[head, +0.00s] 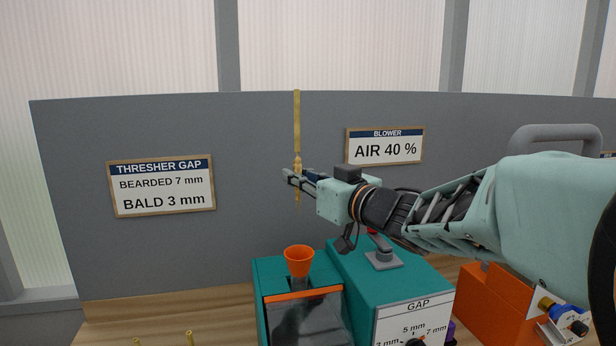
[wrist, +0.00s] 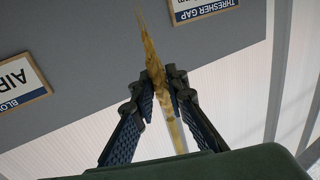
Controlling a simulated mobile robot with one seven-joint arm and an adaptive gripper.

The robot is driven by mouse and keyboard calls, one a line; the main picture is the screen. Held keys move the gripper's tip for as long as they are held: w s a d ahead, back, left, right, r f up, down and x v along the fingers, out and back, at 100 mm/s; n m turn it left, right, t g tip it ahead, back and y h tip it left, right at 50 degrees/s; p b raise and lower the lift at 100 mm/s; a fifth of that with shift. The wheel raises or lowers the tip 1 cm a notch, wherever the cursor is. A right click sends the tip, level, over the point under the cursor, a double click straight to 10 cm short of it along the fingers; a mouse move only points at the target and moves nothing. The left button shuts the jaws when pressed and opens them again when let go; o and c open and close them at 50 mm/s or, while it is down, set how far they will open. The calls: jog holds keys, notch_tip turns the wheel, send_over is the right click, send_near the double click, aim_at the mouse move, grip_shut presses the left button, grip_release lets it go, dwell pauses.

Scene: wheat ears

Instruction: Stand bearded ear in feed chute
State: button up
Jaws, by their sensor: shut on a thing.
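The bearded ear (head: 297,125) is a long, thin, straw-yellow piece standing nearly vertical in the head view. My gripper (head: 297,180) is shut on it near its lower part. In the wrist view the ear (wrist: 153,52) sits between the fingers of my gripper (wrist: 160,92), its tapered tip toward the picture's top, where the signs appear upside down. The feed chute (head: 299,260) seems to be the orange funnel on the teal machine. The ear is held above it in the picture, apart from it. The funnel is out of the wrist view.
The teal machine (head: 262,285) has a dark front window and a taller block with a GAP panel (head: 412,318) at its right. An orange unit (head: 495,305) stands further right. Small yellow tips (head: 189,338) show at the lower left. A grey panel with signs stands behind.

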aim_at(301, 209)
jog(key=shift+d+f+b, duration=0.1)
jog(key=shift+f+b, duration=2.2)
jog(key=shift+f, duration=0.6)
jog(key=shift+f, duration=0.15)
jog(key=shift+f, duration=0.35)
jog(key=shift+f+b, duration=4)
jog(key=shift+f, duration=1)
jog(key=o, duration=0.8)
jog(key=shift+o, duration=0.5)
